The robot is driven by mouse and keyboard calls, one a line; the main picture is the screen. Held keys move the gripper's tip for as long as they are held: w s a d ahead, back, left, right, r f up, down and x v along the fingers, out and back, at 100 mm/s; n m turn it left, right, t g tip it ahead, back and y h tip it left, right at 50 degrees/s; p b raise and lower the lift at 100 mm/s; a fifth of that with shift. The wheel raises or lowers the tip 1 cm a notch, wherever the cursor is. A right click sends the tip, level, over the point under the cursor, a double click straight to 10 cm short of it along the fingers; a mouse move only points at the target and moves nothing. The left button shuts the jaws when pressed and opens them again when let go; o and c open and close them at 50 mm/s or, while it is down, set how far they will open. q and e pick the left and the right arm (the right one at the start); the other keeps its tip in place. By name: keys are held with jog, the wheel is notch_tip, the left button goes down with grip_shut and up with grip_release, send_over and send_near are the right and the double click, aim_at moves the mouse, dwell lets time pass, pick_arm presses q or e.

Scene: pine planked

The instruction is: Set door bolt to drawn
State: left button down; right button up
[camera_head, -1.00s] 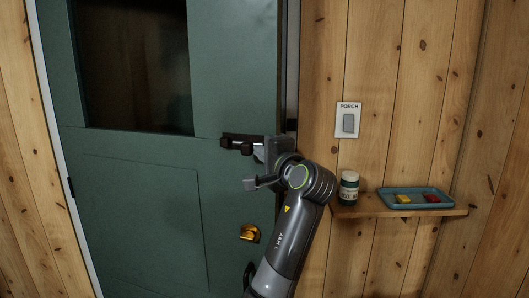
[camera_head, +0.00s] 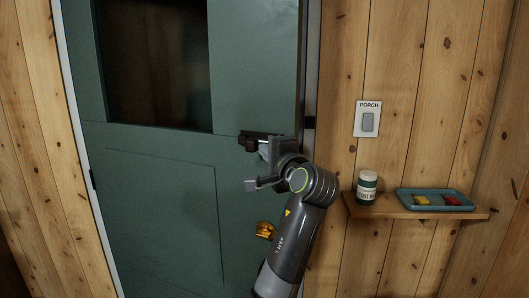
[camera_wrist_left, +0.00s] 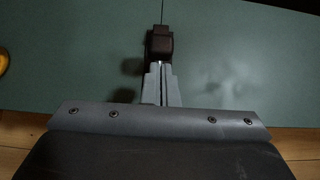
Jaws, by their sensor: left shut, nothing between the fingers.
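The dark door bolt (camera_head: 258,136) lies horizontally on the green door (camera_head: 160,190), near its right edge. My left gripper (camera_head: 264,151) is at the bolt, with its grey fingers shut and empty. In the left wrist view the shut fingertips (camera_wrist_left: 161,70) are right beside the dark bolt end (camera_wrist_left: 160,45); I cannot tell whether they touch. The gripper hides the rest of the bolt, so how far it is drawn does not show. A dark fitting (camera_head: 309,122) sits on the frame at the door's edge. My right gripper is not in view.
A brass knob (camera_head: 265,230) is below the bolt, close to my left arm. To the right are a PORCH switch (camera_head: 368,121) and a wooden shelf (camera_head: 418,213) with a labelled jar (camera_head: 366,190) and a blue tray (camera_head: 462,194).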

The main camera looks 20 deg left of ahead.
pick_arm(q)
jog(key=b+v, duration=1.2)
jog(key=v, duration=0.3)
jog(key=shift+d, duration=0.3)
